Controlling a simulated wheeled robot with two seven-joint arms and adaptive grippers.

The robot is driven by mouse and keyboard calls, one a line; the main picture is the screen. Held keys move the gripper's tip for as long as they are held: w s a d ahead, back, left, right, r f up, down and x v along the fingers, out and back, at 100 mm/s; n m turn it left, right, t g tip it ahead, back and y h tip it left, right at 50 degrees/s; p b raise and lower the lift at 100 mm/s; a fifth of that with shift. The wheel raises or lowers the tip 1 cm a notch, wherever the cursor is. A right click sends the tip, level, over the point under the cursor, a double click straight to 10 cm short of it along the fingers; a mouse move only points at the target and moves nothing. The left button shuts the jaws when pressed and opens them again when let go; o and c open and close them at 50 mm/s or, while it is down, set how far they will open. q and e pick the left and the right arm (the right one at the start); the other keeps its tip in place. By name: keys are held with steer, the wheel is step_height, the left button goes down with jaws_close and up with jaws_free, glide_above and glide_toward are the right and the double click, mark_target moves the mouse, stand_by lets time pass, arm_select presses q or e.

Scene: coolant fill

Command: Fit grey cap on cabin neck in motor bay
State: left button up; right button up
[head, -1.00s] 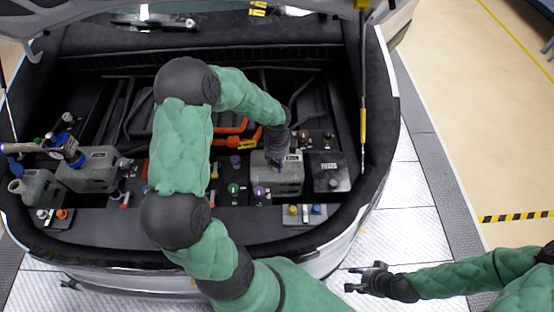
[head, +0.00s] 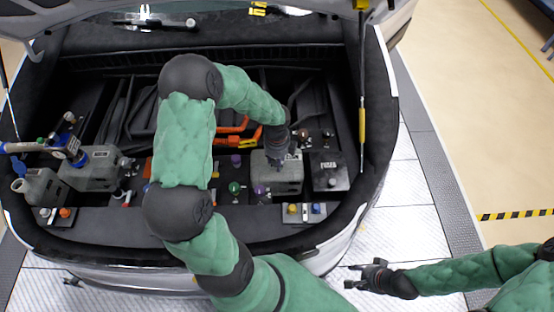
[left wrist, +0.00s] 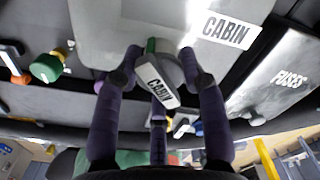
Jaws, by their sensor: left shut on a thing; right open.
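My left gripper (left wrist: 160,62) is shut on the grey cap (left wrist: 172,70), which carries a white CABIN tag (left wrist: 156,88). The cap is at the grey cabin tank (left wrist: 135,25), which has a CABIN label. The neck is hidden behind the cap and fingers, so I cannot tell whether the cap is seated. In the head view, the left gripper (head: 277,157) reaches down over the cabin tank (head: 289,178) at the right of the motor bay. My right gripper (head: 366,277) is open and empty, outside the bay at the lower right.
The black fuse box (head: 330,171) stands close right of the cabin tank. A green knob (head: 235,187) lies to its left. Grey tanks (head: 92,168) fill the left of the bay. The bay's front rim (head: 270,241) runs below my left arm. A prop (head: 362,120) stands at right.

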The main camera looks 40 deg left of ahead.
arm_select(q)
steer(key=o, duration=1.1)
steer(key=shift+f, duration=0.1)
steer(key=shift+r, duration=0.4)
step_height(320, 180, up, 11)
steer(key=shift+r, duration=0.15)
